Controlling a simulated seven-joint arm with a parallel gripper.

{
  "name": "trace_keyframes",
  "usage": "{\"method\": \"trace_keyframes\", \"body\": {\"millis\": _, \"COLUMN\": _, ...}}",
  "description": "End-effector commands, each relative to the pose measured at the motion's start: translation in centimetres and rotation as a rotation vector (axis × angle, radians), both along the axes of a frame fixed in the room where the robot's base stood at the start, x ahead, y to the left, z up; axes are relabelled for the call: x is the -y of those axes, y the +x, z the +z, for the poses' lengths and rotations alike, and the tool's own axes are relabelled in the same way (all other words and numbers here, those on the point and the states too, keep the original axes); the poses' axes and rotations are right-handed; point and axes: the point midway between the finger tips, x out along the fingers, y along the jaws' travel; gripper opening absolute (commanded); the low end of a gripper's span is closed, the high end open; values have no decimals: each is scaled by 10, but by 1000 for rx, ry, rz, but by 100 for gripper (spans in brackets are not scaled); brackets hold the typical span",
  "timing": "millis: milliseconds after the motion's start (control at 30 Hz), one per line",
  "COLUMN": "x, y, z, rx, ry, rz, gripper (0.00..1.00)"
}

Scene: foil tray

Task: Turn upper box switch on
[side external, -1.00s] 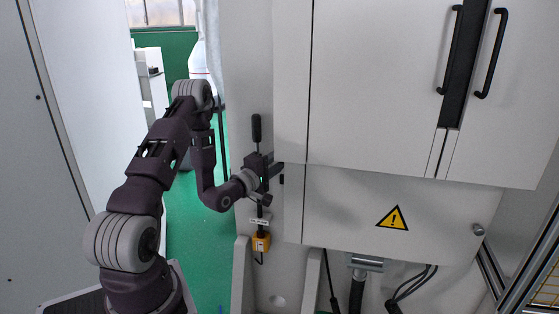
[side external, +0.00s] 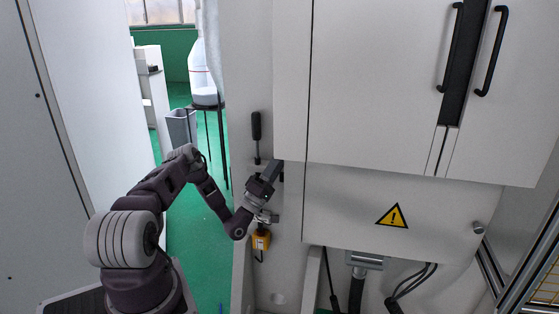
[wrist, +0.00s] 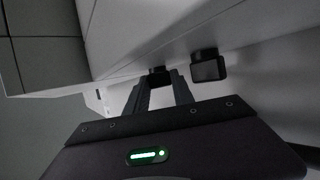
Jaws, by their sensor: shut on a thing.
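The upper box is the large white cabinet (side external: 400,90) at the upper right of the side external view. My gripper (side external: 279,167) is tilted up, with its fingertips at the box's lower left edge. In the wrist view my gripper (wrist: 159,78) has its fingers close together on a small black switch (wrist: 158,70) under the box edge. The fingers hide most of this switch. A second black block (wrist: 208,66) sticks out just to the right, apart from the fingers. It is too small to tell the switch's position.
A black-handled tool (side external: 256,127) is upright on the wall left of the box. A yellow device (side external: 261,241) hangs below my gripper. A lower white panel with a warning sign (side external: 392,216) is to the right. Green floor (side external: 195,250) is open at the left.

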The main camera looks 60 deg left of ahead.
Motion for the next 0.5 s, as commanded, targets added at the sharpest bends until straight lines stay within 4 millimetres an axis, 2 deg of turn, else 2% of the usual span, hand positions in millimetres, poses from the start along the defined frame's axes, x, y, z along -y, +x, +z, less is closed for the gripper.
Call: {"method": "trace_keyframes", "body": {"millis": 500, "x": 0, "y": 1, "z": 0, "rx": 87, "ry": 88, "rz": -1, "gripper": 0}}
